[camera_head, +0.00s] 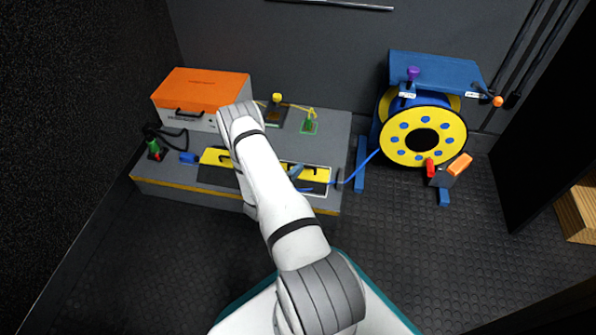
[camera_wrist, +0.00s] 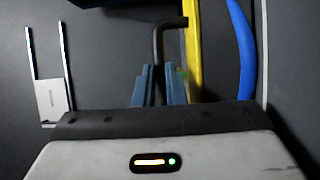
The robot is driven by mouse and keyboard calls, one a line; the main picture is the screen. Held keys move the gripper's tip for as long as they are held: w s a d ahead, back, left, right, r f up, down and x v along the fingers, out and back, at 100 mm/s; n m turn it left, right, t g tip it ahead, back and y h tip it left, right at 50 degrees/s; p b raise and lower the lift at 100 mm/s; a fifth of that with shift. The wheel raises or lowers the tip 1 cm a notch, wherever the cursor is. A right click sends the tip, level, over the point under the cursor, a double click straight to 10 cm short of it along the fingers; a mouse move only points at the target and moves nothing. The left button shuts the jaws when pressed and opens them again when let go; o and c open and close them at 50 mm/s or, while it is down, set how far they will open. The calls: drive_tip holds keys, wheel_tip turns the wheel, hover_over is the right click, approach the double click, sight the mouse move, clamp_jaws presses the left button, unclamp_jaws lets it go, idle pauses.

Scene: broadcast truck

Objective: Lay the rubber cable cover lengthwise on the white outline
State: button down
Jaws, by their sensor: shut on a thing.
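The rubber cable cover, black with a yellow strip (camera_head: 312,173), lies along the front of the grey bench top, or just above it; my arm hides its middle. The yellow strip also shows in the wrist view (camera_wrist: 194,50). White outline lines show around its right end (camera_head: 330,182), and a white line runs along the right in the wrist view (camera_wrist: 264,50). My gripper (camera_wrist: 158,92) has its blue fingers shut on a dark bent handle (camera_wrist: 158,45) that reaches toward the yellow strip. I cannot tell whether the cover touches the bench.
A blue cable (camera_head: 359,170) runs from the yellow and blue reel (camera_head: 399,148) toward the cover; it also shows in the wrist view (camera_wrist: 242,45). An orange-topped case (camera_head: 200,88) stands at the back left. Small connectors stand behind the cover. The floor in front is clear.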

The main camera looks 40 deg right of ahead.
drive_tip(key=c, duration=2)
unclamp_jaws()
drive_tip(key=shift+f, duration=0.15)
drive_tip(key=o, duration=0.5)
